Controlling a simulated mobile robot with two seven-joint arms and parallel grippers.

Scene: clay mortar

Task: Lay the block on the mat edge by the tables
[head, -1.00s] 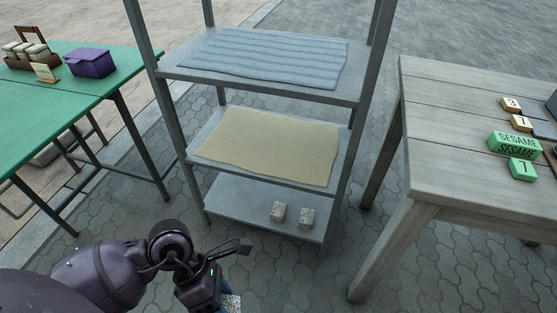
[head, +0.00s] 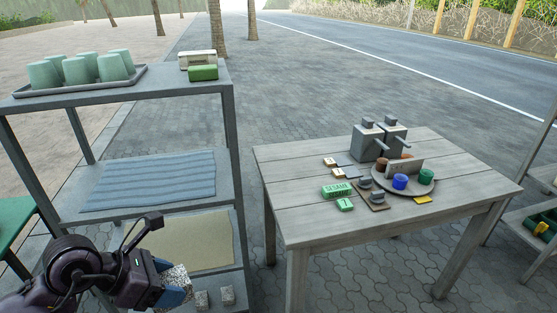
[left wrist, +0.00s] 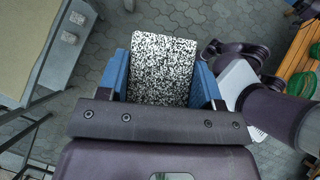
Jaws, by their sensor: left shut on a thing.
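A black-and-white speckled block (left wrist: 164,70) is between the blue fingers of my left gripper (left wrist: 161,85) in the left wrist view. My left gripper (head: 175,286) is shut on it, and part of the block (head: 177,274) shows in the head view. The gripper is in front of the shelf unit, apart from the mats as far as I can tell. A blue striped mat (head: 150,182) lies on the upper-middle shelf. A beige mat (head: 195,241) lies on the shelf below, partly hidden by my arm.
Two small speckled cubes (head: 227,294) sit on the bottom shelf. Green cups on a tray (head: 80,88) and a green box (head: 203,73) stand on the top shelf. A wooden table (head: 300,168) with tins and dispensers stands to the right. A green table (head: 14,225) edges in at left.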

